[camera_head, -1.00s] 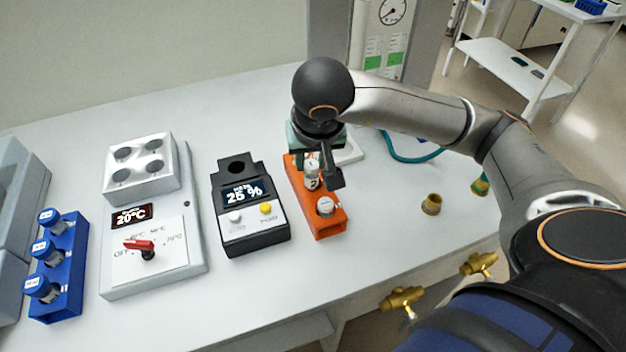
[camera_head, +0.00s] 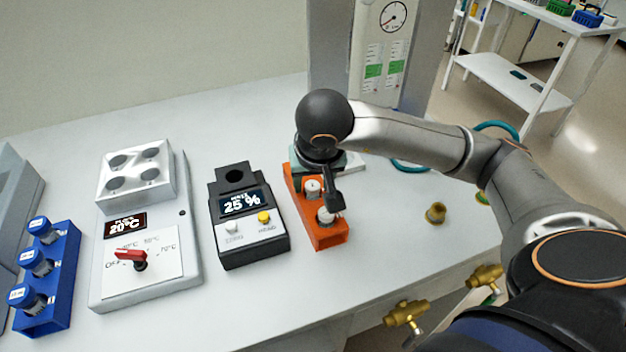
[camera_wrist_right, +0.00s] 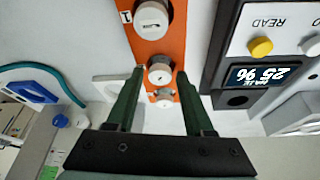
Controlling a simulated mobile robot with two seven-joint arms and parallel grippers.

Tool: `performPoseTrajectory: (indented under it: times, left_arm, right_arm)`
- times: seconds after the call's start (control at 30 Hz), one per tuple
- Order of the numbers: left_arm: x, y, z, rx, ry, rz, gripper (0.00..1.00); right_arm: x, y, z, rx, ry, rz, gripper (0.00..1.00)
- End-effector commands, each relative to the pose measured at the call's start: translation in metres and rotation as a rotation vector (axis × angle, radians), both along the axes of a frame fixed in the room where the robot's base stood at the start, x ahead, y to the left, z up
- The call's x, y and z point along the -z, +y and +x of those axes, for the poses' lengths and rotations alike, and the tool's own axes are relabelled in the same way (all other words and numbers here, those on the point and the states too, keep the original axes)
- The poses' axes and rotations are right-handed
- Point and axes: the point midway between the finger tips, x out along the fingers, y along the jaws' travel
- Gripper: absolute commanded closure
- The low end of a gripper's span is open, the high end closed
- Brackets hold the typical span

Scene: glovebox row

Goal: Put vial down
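The orange rack (camera_head: 325,237) stands on the bench and holds white-capped vials. One vial (camera_head: 326,215) is in its near end. The middle vial (camera_head: 313,187) sits low in the rack, with mostly its cap showing; it also shows in the right wrist view (camera_wrist_right: 160,72). A third vial (camera_wrist_right: 165,98) shows at the far end only in the wrist view. My right gripper (camera_head: 324,188) is over the rack. In the wrist view its green fingers (camera_wrist_right: 161,76) are apart on either side of the middle vial's cap, with gaps visible. My left gripper is out of view.
A black meter (camera_head: 248,240) reading 25 % stands left of the rack. Further left are a heating block (camera_head: 188,262) with a red knob and a blue rack (camera_head: 65,290) with blue-capped vials. Brass valves (camera_head: 405,312) are at the front edge. Bench right of the rack is mostly clear.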

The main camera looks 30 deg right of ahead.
Motion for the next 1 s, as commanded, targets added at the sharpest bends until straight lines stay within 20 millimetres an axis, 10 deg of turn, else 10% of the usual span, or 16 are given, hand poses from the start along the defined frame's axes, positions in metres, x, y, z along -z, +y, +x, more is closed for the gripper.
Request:
performPoseTrajectory:
  times: [0.47, 1.0]
  left_arm:
    - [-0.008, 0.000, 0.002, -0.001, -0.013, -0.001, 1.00]
    - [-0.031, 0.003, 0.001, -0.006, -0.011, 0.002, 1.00]
  right_arm:
    - [-0.008, 0.001, -0.001, -0.001, -0.001, 0.002, 0.37]
    - [-0.100, 0.016, -0.034, -0.001, -0.004, -0.001, 0.37]
